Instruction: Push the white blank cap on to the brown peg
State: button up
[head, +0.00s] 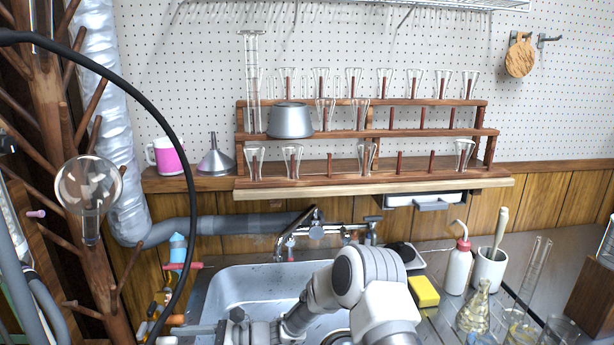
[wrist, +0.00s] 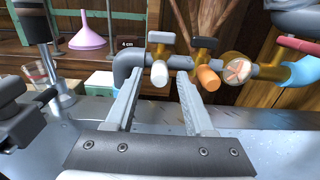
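The white cap (wrist: 159,75) is a short white cylinder on the end of a valve outlet on the grey pipe, in the wrist view. A white end also shows at the bottom left of the head view (head: 167,340). My gripper (wrist: 160,80) is open and empty. Its fingertips appear on either side of the white cap, with a gap on each side; the depth between them is unclear. Several brown pegs stick out of the wooden rack (head: 59,150) at the head view's left. I cannot tell which is the task's peg.
An orange cap (wrist: 208,78) hangs just right of the white one, below a black valve handle (wrist: 205,42). A round fitting (wrist: 239,68) and a blue end (wrist: 301,72) follow. The steel sink (head: 255,282) lies below my arm. A black hose (head: 150,90) crosses the left.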

grip_shut()
dwell(1.2)
jog(key=d, duration=0.6)
jog(key=shift+w+p, duration=0.35)
jog(key=shift+p, duration=0.1)
dwell(0.6)
